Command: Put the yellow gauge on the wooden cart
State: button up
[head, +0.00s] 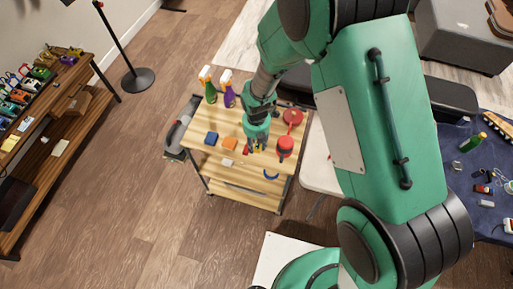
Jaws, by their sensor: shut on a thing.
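The wooden cart (248,173) stands in the middle of the head view, with a light wood top and a lower shelf. My gripper (256,147) is over the middle of its top, pointing down. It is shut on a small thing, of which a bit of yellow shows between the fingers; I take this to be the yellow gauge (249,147). The fingers hide most of it. I cannot tell whether it touches the cart top.
On the cart are two spray bottles (211,91), a blue block (211,138), an orange block (230,144), a white piece (227,162), red round tools (285,146) and a blue curved piece (271,175). A wooden shelf (68,92) stands left, a blue-covered table (470,158) right.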

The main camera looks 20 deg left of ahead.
aim_at(256, 148)
jog(key=shift+f+b, duration=0.3)
jog(key=shift+f, duration=1.25)
jog(key=shift+f, duration=0.15)
jog(key=o, duration=1)
notch_tip(256, 148, up, 12)
jog(key=shift+r+p, duration=0.15)
jog(key=shift+p, duration=0.9)
